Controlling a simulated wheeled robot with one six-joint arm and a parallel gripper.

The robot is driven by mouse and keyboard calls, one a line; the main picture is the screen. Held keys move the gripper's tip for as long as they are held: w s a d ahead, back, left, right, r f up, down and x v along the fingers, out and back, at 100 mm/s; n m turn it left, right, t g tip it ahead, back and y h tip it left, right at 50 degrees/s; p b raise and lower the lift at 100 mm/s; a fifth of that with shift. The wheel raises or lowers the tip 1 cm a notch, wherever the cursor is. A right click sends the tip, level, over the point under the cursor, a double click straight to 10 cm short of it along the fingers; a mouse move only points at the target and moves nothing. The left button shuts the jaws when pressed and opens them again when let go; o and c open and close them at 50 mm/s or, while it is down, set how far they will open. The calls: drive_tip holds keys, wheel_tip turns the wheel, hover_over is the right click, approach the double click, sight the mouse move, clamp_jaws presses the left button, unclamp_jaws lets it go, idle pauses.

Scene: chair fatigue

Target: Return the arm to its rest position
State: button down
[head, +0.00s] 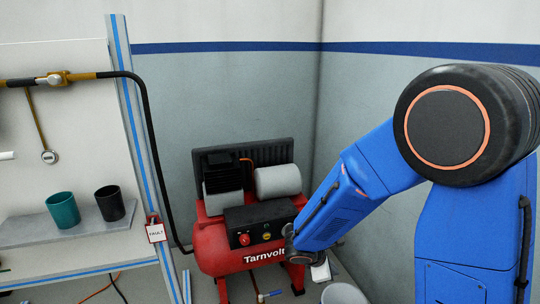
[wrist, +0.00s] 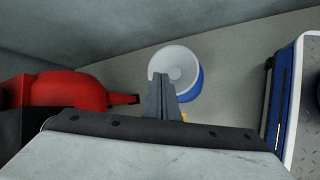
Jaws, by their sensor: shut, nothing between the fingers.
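My blue arm reaches from the right side of the head view down to the left, and its wrist end is in front of the red compressor (head: 262,233). In the wrist view my gripper (wrist: 161,82) points away from the camera, with its fingers together and nothing between them. The fingertips overlap the near part of a white and blue bucket (wrist: 178,62) in the picture; I cannot tell the distance between them. In the head view the gripper's fingers are not clear behind the wrist.
The compressor also shows at the left of the wrist view (wrist: 65,92). The bucket's top shows at the head view's lower edge (head: 343,294). A shelf (head: 75,224) with a teal cup (head: 63,210) and a black cup (head: 110,203) is at left. Walls close the back corner.

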drive_tip(key=s+d+r+m+g+y, duration=0.1)
drive_tip(key=s+d+r+m+y, duration=0.1)
drive_tip(key=s+d+r+m, duration=0.85)
drive_tip(key=s+a+r+m+y, duration=0.1)
drive_tip(key=s+r+m+y, duration=0.1)
drive_tip(key=s+r, duration=0.3)
drive_tip(key=s+a+r+m+t+y, duration=0.1)
drive_tip(key=s+r+m, duration=0.4)
drive_tip(key=s, duration=0.5)
drive_tip(key=shift+s+r+t+y, duration=0.15)
drive_tip(key=shift+r+t+y, duration=0.15)
drive_tip(key=shift+y, duration=0.4)
